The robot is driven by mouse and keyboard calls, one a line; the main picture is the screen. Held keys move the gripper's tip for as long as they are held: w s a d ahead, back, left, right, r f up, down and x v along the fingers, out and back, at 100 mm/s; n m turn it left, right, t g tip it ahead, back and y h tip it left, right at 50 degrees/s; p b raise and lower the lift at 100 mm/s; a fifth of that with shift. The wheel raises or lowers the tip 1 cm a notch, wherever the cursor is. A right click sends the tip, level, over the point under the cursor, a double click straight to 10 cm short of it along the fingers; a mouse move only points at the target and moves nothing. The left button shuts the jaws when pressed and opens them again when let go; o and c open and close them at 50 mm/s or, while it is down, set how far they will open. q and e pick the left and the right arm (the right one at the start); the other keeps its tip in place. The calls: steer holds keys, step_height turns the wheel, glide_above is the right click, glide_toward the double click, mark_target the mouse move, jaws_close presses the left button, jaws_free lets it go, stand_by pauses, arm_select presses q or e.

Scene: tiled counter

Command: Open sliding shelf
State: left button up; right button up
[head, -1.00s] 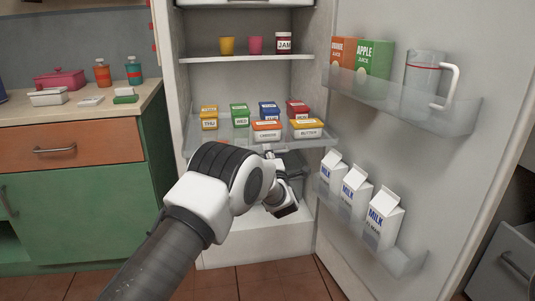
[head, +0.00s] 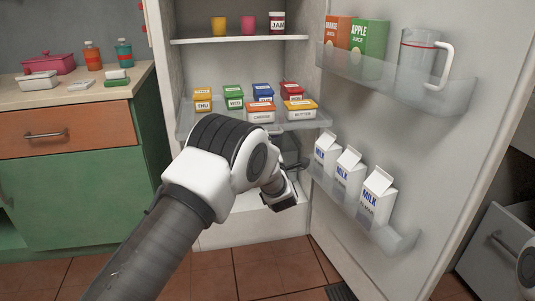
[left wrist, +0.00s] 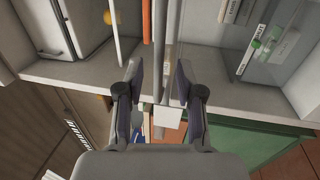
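The sliding shelf (head: 317,122) is a clear, low-rimmed tray across the middle of the open fridge. It holds several labelled food boxes with coloured lids. My left gripper (head: 284,198) is in front of the fridge, below and in front of the shelf's front edge. My arm hides part of that edge. In the left wrist view the left gripper (left wrist: 160,85) has its two fingers apart. Pale and grey edges pass behind and between them; I cannot tell whether one is the shelf. My right gripper does not show; only a rounded piece of mine shows at the right edge.
The fridge door (head: 450,150) stands open on the right. Its upper bin (head: 400,82) holds juice cartons and a jug; its lower bin (head: 395,240) holds milk cartons. An upper shelf (head: 240,39) carries two cups and a jam jar. A counter (head: 60,95) stands left.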

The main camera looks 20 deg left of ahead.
arm_select(q)
steer(key=v, duration=0.7)
steer(key=shift+s+d, duration=0.25)
steer(key=shift+s, duration=0.1)
steer(key=shift+f, duration=0.15)
